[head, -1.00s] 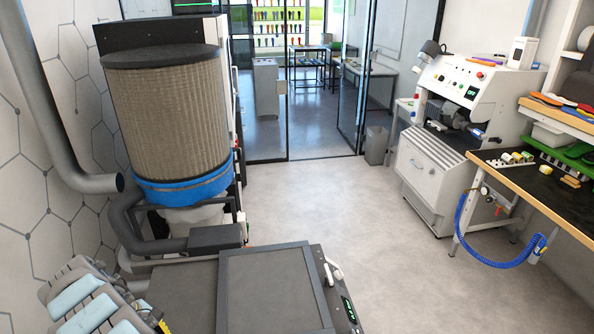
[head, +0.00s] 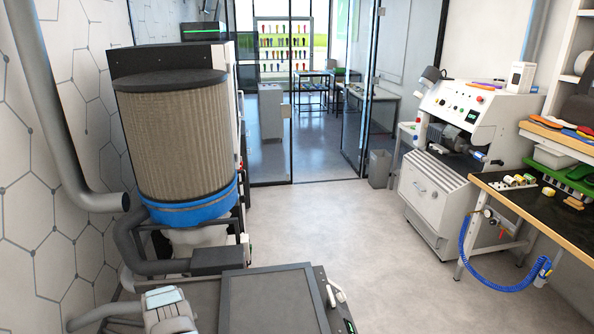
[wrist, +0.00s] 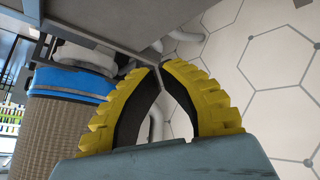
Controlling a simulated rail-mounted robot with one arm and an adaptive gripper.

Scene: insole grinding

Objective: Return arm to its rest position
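My gripper (wrist: 160,67) shows in the wrist view, with two yellow ribbed fingers lined in black. The fingertips meet, and only background shows in the arched gap between them, so it is shut and empty. In the head view, part of my arm (head: 168,309) shows at the lower left, beside the dark-topped unit (head: 268,301). The gripper's fingers are not visible in the head view.
The filter drum (head: 176,139) with its blue band (head: 192,214) and a grey pipe (head: 70,165) stand at left. The grinding machine (head: 429,198) and workbench (head: 573,222) stand at right. The floor (head: 340,230) between is clear.

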